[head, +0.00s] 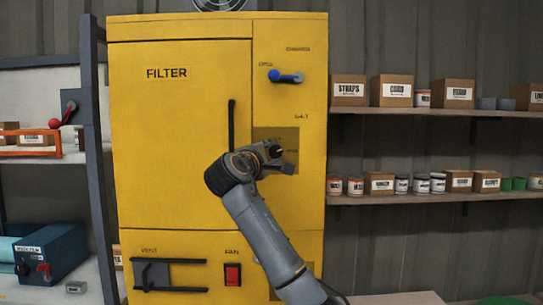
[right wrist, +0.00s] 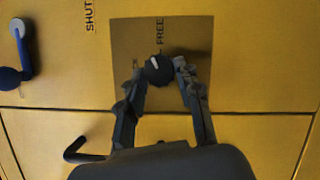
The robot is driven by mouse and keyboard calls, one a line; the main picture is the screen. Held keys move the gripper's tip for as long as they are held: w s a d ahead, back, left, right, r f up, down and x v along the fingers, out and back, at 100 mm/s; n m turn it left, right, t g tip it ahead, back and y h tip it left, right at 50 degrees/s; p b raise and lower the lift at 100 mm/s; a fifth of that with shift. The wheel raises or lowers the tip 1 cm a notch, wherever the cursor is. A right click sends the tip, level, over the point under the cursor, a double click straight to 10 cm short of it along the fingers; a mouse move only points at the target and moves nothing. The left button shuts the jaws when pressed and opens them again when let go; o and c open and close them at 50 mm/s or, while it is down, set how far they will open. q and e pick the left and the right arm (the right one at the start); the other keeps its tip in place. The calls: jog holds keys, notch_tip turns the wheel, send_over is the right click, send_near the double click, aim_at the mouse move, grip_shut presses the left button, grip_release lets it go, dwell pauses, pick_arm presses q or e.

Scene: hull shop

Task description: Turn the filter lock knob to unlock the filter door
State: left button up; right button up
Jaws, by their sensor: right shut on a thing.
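The yellow filter cabinet has a tall filter door (head: 180,130) marked FILTER, which looks closed. Its black bar handle (head: 232,127) is at the door's right edge. The lock knob (right wrist: 158,69), small, round and black with a white mark, sits on a brown plate (right wrist: 130,40) right of the door. In the right wrist view the white mark slants up and left; a FREE label is above the knob. My right gripper (right wrist: 160,75) is shut on the knob, one finger on each side. In the head view my arm partly covers the plate. My left gripper is not in view.
A blue-ended lever (head: 285,77) is above the plate. A vent slider (head: 170,275) and red fan switch (head: 232,274) are below the door. Shelves (head: 440,112) with boxes and cans stand right; a rack post (head: 97,150) stands left.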

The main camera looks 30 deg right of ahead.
jog(key=m, duration=0.1)
jog(key=m+y, duration=0.1)
jog(key=m, duration=0.1)
jog(key=m+g+p, duration=0.1)
jog(key=shift+r+m+y, duration=0.25)
jog(key=shift+m+y, duration=0.05)
dwell(0.4)
jog(key=o, duration=1.2)
jog(key=shift+d, duration=0.1)
jog(key=shift+c, duration=0.2)
jog(key=shift+s, duration=0.1)
jog(key=v, duration=1.2)
jog(key=shift+r, duration=0.1)
